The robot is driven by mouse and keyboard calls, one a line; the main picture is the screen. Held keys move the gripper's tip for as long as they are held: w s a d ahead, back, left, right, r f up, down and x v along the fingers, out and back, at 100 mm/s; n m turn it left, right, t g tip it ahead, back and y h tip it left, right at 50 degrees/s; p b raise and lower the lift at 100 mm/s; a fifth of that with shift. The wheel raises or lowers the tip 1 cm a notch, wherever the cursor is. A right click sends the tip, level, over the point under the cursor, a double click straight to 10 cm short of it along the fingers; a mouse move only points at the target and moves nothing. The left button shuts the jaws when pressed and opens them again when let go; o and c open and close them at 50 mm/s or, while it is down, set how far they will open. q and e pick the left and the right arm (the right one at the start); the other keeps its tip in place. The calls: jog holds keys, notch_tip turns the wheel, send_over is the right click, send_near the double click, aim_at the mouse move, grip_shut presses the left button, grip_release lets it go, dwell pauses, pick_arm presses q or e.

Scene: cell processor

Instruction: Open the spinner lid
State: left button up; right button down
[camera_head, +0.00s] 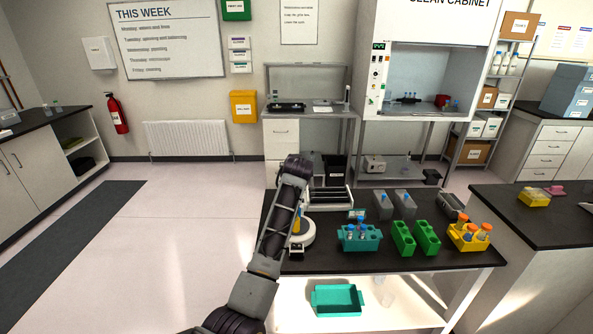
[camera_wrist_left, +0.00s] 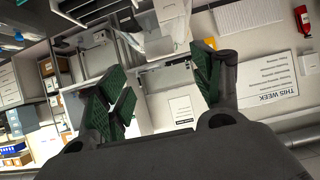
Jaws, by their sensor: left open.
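A round white device (camera_head: 307,236), which looks like the spinner, stands at the left end of the dark bench. My left arm crosses in front of it and hides much of it, so I cannot tell how its lid stands. A small orange-yellow piece shows over it, beside my arm. My left gripper (camera_wrist_left: 160,85) has green pads spread wide apart in the wrist view, with nothing between them. It points toward the back wall, and the device does not show clearly there. In the head view its fingertips cannot be made out at the arm's far end. My right gripper is not in view.
The bench (camera_head: 400,262) holds a teal tube rack (camera_head: 360,241), green racks (camera_head: 403,238), a yellow rack (camera_head: 466,240) and grey boxes (camera_head: 382,206). A teal tray (camera_head: 337,312) lies on the lower shelf. Open floor (camera_head: 170,250) lies to the left.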

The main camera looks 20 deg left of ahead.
pick_arm(q)
jog(key=shift+v, duration=1)
